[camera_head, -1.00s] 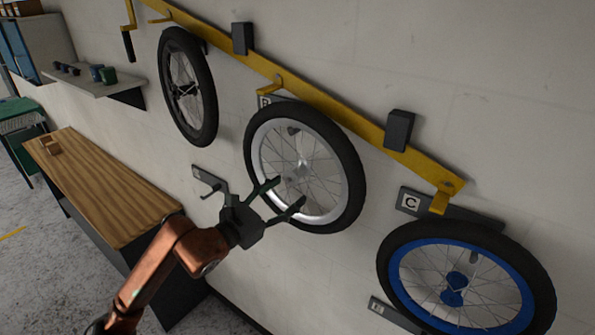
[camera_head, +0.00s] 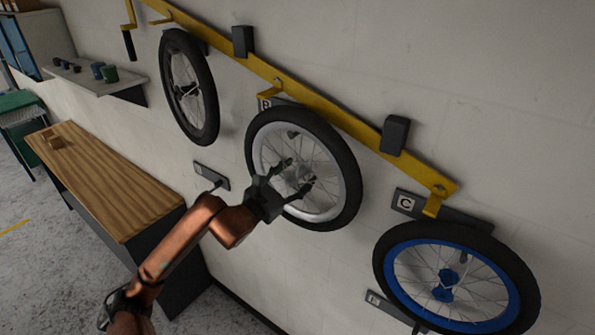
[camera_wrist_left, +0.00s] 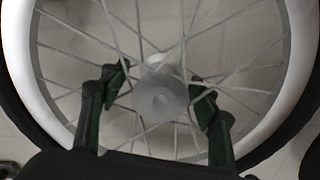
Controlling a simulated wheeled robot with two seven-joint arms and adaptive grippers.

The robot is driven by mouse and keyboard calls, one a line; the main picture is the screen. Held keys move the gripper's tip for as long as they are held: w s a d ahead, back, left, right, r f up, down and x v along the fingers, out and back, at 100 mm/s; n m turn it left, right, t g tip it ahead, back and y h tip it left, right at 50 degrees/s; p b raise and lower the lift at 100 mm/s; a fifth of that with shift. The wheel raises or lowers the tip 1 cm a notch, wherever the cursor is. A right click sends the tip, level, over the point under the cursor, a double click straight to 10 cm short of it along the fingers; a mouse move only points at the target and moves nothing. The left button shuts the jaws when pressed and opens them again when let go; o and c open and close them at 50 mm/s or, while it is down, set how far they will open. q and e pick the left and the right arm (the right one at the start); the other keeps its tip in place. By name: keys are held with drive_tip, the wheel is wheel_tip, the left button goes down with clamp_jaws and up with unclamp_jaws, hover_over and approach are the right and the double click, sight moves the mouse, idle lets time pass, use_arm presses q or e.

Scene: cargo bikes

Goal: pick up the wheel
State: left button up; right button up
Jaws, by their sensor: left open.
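Three wheels hang on the wall. The middle wheel, with a silver rim and black tyre (camera_head: 348,150), hangs below the B label. My left gripper (camera_head: 301,172) is in front of its hub with the fingers apart. Whether the fingers touch the spokes cannot be told. A black-rimmed wheel (camera_head: 208,105) hangs to the left, and a blue-rimmed wheel (camera_head: 398,285) hangs lower right under the C label. My right gripper is out of view.
A yellow rail (camera_head: 330,111) with hooks and black blocks runs along the wall above the wheels. A wooden-topped bench (camera_head: 110,185) stands left of my arm. A small shelf (camera_head: 95,82) holds several cups.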

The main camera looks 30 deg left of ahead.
use_arm(q)
drive_tip(key=shift+s, duration=0.1)
drive_tip(key=shift+c, duration=0.7)
clamp_jaws()
drive_tip(key=shift+r, duration=0.15)
